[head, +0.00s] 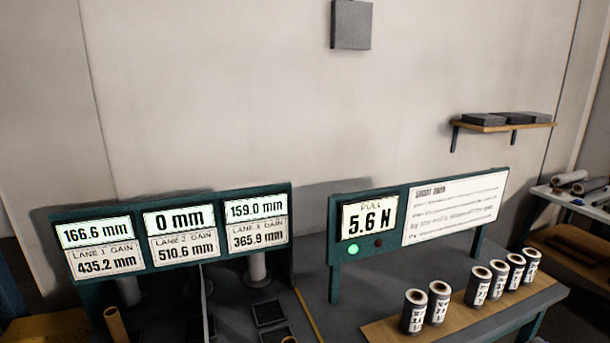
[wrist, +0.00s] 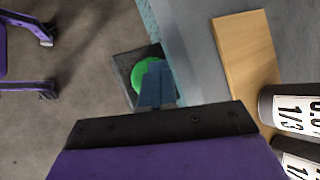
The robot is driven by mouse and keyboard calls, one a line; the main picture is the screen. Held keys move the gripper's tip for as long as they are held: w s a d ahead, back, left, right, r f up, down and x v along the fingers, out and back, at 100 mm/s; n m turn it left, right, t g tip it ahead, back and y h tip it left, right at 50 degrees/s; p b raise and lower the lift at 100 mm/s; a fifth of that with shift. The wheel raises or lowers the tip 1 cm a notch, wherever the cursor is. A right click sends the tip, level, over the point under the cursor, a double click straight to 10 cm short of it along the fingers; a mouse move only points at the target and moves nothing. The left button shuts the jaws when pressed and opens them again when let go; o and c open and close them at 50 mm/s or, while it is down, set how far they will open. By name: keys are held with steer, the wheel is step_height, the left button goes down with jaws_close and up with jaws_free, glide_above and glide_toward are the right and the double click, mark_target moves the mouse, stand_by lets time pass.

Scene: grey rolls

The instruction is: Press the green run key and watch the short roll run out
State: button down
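The green run key (wrist: 140,74) is a round green button on a dark square plate at the bench edge in the wrist view. My gripper (wrist: 157,68) has its blue fingers together, with nothing seen between them. The tips overlap the key's right side in the picture; I cannot tell whether they touch it. The lane board (head: 180,232) reads 166.6 mm, 0 mm and 159.0 mm, with gains 435.2, 510.6 and 365.9 mm below. The pull display (head: 368,219) reads 5.6 N, above a lit green lamp (head: 353,249). Pale rolls (head: 257,268) stand partly hidden behind the lane board.
Several labelled grey rolls (head: 437,303) stand upright on a wooden board (head: 393,330) at the bench's right. A text panel (head: 455,208) adjoins the pull display. A wall shelf (head: 500,127) holds dark slabs. A side table (head: 570,200) at the right carries more rolls.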

steer(key=shift+s+f, duration=0.15)
steer(key=shift+f, duration=0.25)
steer(key=shift+s+f+b, duration=0.15)
steer(key=shift+f+b, duration=0.1)
steer(key=shift+b, duration=0.1)
steer(key=shift+r, duration=0.2)
stand_by(0.6)
steer(key=r+p, duration=0.2)
steer(key=r, duration=0.1)
steer(key=r+p, duration=0.1)
steer(key=shift+w+r+p, duration=0.3)
steer(key=shift+w, duration=0.05)
steer(key=shift+r+p, duration=0.5)
steer(key=shift+r, duration=0.3)
steer(key=shift+r, duration=0.1)
